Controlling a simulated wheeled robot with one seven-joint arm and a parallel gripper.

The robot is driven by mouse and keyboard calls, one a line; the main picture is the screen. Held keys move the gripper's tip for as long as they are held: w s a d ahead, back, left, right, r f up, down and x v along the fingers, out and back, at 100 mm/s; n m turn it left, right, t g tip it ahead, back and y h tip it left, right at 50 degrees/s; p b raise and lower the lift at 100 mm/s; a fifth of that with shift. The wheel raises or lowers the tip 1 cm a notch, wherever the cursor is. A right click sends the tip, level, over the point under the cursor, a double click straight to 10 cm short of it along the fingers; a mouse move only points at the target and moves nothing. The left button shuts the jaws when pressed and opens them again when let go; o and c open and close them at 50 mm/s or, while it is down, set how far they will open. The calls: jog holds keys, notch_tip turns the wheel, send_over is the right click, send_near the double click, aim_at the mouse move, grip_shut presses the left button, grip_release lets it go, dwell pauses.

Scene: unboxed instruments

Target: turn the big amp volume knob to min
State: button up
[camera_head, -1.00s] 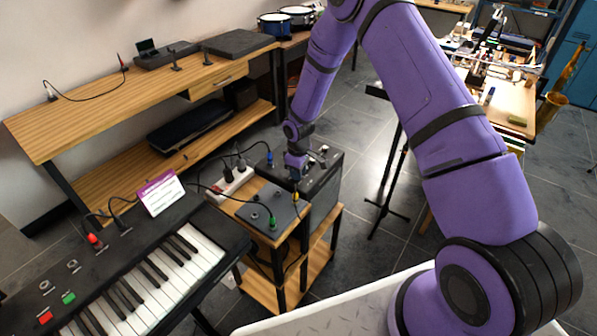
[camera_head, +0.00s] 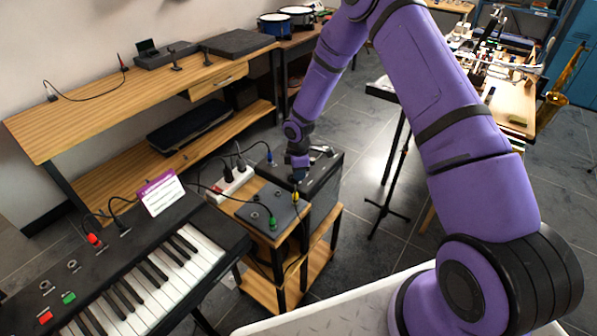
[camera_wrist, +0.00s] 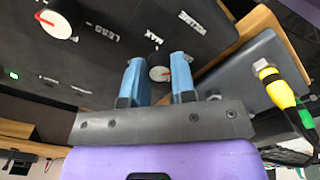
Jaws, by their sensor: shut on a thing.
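The big amp (camera_head: 326,158) is a dark box on a small wooden stand, right of the keyboard. My gripper (camera_head: 299,174) is at the amp; its fingertips are hard to make out in the head view. The word MAX is printed near this knob. Another white knob with a red pointer (camera_wrist: 58,24) sits apart at the upper left, near the word LESS.
A dark pedal box (camera_head: 270,203) with a green plug and a yellow plug (camera_head: 296,196) lies close in front of the amp. The yellow plug also shows in the wrist view (camera_wrist: 272,82). A white power strip (camera_head: 237,180) and the keyboard (camera_head: 150,270) are to the left.

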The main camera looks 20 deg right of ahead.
dwell(0.4)
jog(key=o, duration=0.9)
notch_tip(320, 180, up, 11)
jog(key=shift+f, duration=0.1)
jog(key=s+d+r+m+t+h, duration=0.15)
jog(key=s+r, duration=0.25)
jog(key=r, duration=0.5)
jog(key=s+d+r+m, duration=0.2)
jog(key=s+r+m, duration=0.15)
jog(key=r, duration=0.55)
jog(key=s+d+r+m+t, duration=0.1)
jog(key=s+d+r+m, duration=0.1)
jog(key=s+r, duration=0.5)
jog(key=s+r+m+t, duration=0.1)
jog(key=s+r+m, duration=0.2)
jog(key=s, duration=0.4)
jog(key=s+d+r+m+y, duration=0.1)
jog(key=s+r+m, duration=0.2)
jog(key=s+r, duration=0.2)
jog(key=s+r+m+t, duration=0.1)
jog(key=s+r+m, duration=0.2)
jog(key=s, duration=0.8)
jog(key=shift+d+r+t+y, duration=0.1)
jog(key=shift+r+t+y, duration=0.1)
jog(key=shift+r, duration=0.35)
jog(key=shift+d+r+t+y, duration=0.1)
jog(key=shift+r+t, duration=0.05)
jog(key=shift+r, duration=0.35)
